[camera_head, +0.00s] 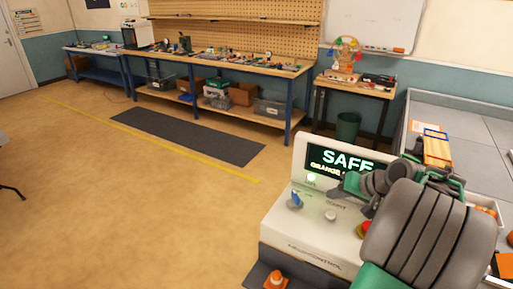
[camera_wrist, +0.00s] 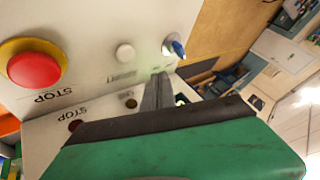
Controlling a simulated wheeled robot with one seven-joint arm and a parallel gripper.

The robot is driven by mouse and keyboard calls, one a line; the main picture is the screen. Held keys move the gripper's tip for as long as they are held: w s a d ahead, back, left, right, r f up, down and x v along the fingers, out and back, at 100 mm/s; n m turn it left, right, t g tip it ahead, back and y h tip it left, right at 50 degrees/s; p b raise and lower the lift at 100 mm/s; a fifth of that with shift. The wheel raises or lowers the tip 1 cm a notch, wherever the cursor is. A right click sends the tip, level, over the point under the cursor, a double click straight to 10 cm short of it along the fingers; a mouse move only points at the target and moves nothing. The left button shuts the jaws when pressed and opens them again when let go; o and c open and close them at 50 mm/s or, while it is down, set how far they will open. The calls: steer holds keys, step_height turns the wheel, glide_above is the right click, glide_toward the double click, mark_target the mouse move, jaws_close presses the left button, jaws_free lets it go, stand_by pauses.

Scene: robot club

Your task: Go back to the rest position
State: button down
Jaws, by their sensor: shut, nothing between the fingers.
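My gripper (camera_head: 338,190) is in front of the control box's screen, above its sloped panel, at the lower right of the head view. In the wrist view its dark fingers (camera_wrist: 158,90) are together and hold nothing. The control box (camera_head: 312,250) is pale, and its screen (camera_head: 345,158) reads SAFE, with a second line partly hidden by my gripper. On the panel are a blue switch (camera_head: 296,198), a white button (camera_head: 330,215) and a red stop button (camera_head: 364,229). The wrist view shows the blue switch (camera_wrist: 176,47), white button (camera_wrist: 125,52) and red button (camera_wrist: 35,69), apart from the fingers.
A grey-topped table (camera_head: 470,118) with an orange block (camera_head: 437,151) stands behind my arm at right. A workbench (camera_head: 205,60) lines the back wall.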

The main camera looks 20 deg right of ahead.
steer(key=w+a+n+g, duration=0.2)
steer(key=a+n+g, duration=0.1)
steer(key=a, duration=1.5)
steer(key=s+a+f+n+g+h, duration=0.1)
steer(key=s+a+n+g+h, duration=0.1)
steer(key=s+a, duration=1)
steer(key=shift+a+f+n, duration=0.3)
steer(key=shift+a+n, duration=0.05)
steer(key=shift+n, duration=0.35)
